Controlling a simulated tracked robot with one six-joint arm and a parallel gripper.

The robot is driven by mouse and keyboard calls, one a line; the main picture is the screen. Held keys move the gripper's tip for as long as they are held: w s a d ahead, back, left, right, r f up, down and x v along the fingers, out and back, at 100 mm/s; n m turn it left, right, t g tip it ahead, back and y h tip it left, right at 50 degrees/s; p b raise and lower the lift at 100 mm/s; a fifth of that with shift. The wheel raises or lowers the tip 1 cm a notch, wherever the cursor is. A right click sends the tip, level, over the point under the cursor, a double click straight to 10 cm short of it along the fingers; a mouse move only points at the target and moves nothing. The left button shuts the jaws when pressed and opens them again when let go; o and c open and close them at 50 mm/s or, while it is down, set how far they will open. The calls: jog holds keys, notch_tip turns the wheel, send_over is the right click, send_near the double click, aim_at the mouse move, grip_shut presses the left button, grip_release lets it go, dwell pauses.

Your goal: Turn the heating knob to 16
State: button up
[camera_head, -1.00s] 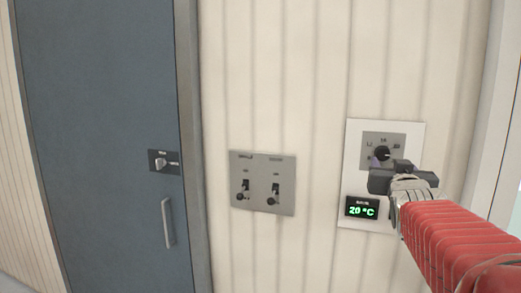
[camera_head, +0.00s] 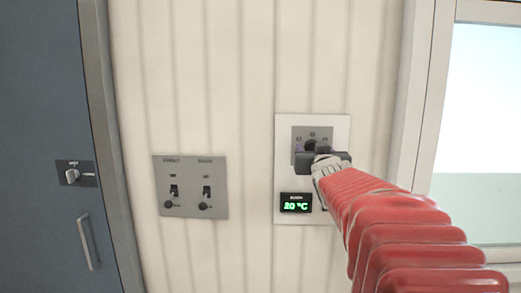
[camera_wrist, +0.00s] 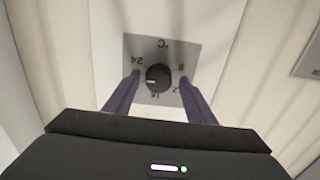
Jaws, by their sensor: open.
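The heating knob (camera_head: 311,145) is a dark round knob on a grey dial plate, partly hidden behind my gripper in the head view. In the wrist view the black knob (camera_wrist: 158,78) shows whole, upside down, with 24, 16 and 8 around it. Its white mark points left, between 24 and 16. The green display (camera_head: 296,204) below reads 20 °C. My gripper (camera_wrist: 159,77) is open, with one purple finger on either side of the knob. I cannot tell whether they touch it. In the head view my gripper (camera_head: 322,160) covers the lower dial.
A grey panel (camera_head: 191,186) with two switches is left of the heating panel (camera_head: 341,126). Further left is a blue door (camera_head: 40,120) with a handle (camera_head: 88,242) and a small latch (camera_head: 74,173). A window (camera_head: 490,120) is at the right.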

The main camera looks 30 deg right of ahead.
jog(key=c, duration=1)
jog(key=shift+c, duration=0.2)
jog(key=shift+n, duration=0.5)
jog(key=n, duration=0.3)
jog(key=shift+n, duration=0.4)
jog(key=n, duration=0.4)
jog(key=shift+a, duration=0.1)
jog(key=n, duration=0.4)
jog(key=shift+n, duration=0.4)
jog(key=shift+w+a+f+n+g, duration=0.1)
jog(key=shift+n+g, duration=0.1)
jog(key=shift+n, duration=0.7)
jog(key=shift+f+n+g, duration=0.1)
jog(key=shift+n+g, duration=0.1)
jog(key=shift+n, duration=0.7)
